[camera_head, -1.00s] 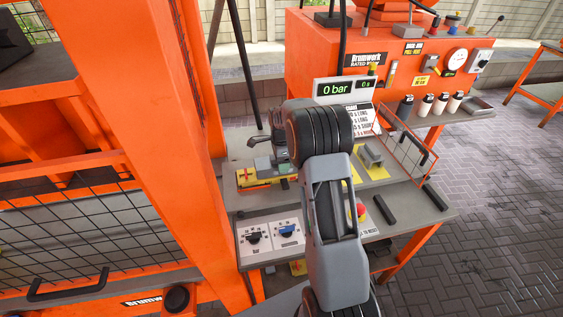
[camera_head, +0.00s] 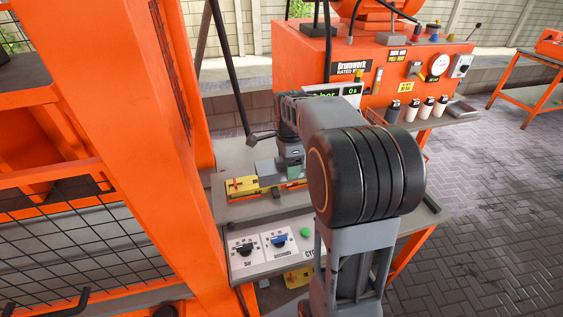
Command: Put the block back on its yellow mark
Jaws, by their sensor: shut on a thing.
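My gripper (camera_head: 289,166) is low over the back left of the grey workbench (camera_head: 240,211), pointing down. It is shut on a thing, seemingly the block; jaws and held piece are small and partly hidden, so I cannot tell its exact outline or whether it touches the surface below. A grey-green piece (camera_head: 264,169) shows just left of the jaws; I cannot tell whether it is part of the fixture. The bench's right part is hidden behind my arm.
A panel with two dials (camera_head: 262,245) and a green button (camera_head: 305,232) sits at the bench front. An orange frame post (camera_head: 165,130) stands close on the left. An orange machine (camera_head: 385,75) with several bottles stands behind. Paved floor (camera_head: 490,220) is open to the right.

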